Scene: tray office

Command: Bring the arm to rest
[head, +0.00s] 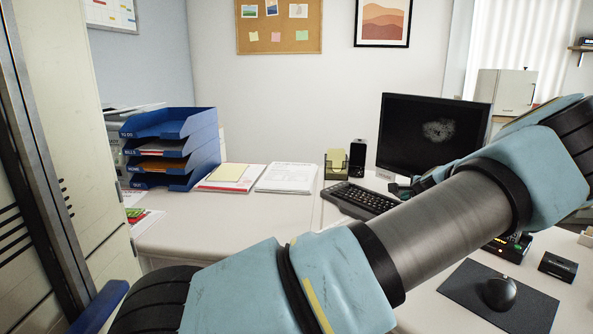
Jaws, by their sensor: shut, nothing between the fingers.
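My arm (440,225) crosses the head view from the bottom middle up to the right edge. Its blue and grey links are close to the camera, in front of the desk. A small blue part shows behind the arm near the monitor, and I cannot tell what it is. The fingers of my gripper do not show in this view. No object is seen held.
A white desk (225,237) carries a blue letter tray stack (205,135), papers (287,178), a keyboard (358,200), a monitor (425,135) and a mouse (499,293) on a dark pad (465,291). A pale cabinet (85,120) stands close at left.

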